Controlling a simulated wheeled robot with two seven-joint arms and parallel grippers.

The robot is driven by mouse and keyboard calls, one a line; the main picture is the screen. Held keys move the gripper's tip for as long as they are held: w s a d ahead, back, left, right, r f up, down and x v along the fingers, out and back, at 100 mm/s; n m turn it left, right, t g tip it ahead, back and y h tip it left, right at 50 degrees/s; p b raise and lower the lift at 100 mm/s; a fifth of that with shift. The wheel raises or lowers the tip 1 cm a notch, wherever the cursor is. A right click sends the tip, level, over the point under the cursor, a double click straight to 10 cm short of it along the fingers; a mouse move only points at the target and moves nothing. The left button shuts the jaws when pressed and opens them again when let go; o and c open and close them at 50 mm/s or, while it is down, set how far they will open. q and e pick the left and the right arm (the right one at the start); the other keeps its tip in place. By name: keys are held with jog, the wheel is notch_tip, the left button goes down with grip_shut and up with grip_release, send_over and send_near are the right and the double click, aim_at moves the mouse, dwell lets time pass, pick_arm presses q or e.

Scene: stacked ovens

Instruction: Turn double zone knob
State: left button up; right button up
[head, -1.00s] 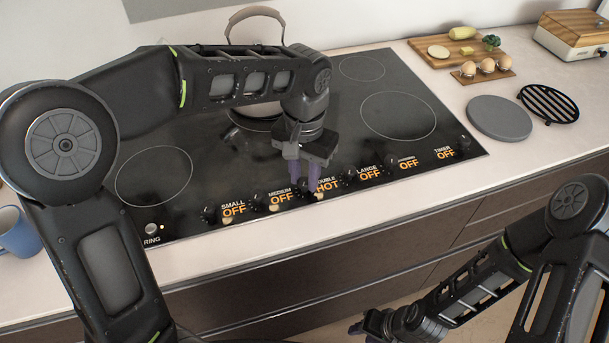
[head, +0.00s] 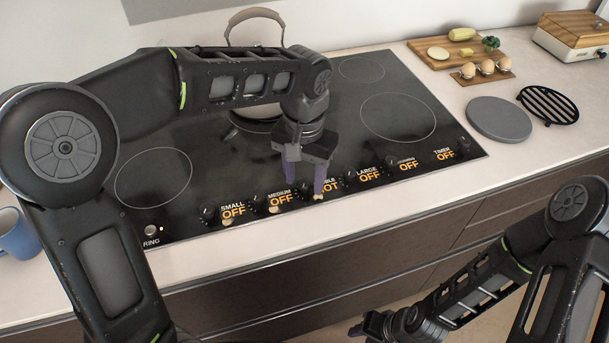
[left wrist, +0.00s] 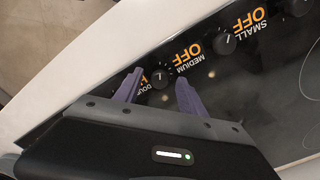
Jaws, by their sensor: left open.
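The double zone knob (left wrist: 160,78) is a small dark round knob on the cooktop's front strip. In the left wrist view it sits between the two purple fingers of my left gripper (left wrist: 158,92), with a gap to the finger on the right; contact cannot be told. The knob's label (head: 329,185) is partly covered and shows the end of "HOT". My right gripper (head: 370,326) is low in front of the counter, its jaw state unclear.
The small knob (head: 208,214) and medium knob (head: 257,202) are close on the left, their labels reading OFF. A pot (head: 257,112) stands behind my left arm. A blue mug (head: 18,232) is at the far left. A grey disc (head: 499,119) lies right of the cooktop.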

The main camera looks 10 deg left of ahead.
aim_at(305, 182)
pick_arm(q)
jog(key=shift+r, duration=0.15)
notch_tip(305, 182, up, 8)
jog(key=shift+f, duration=0.25)
dwell(0.6)
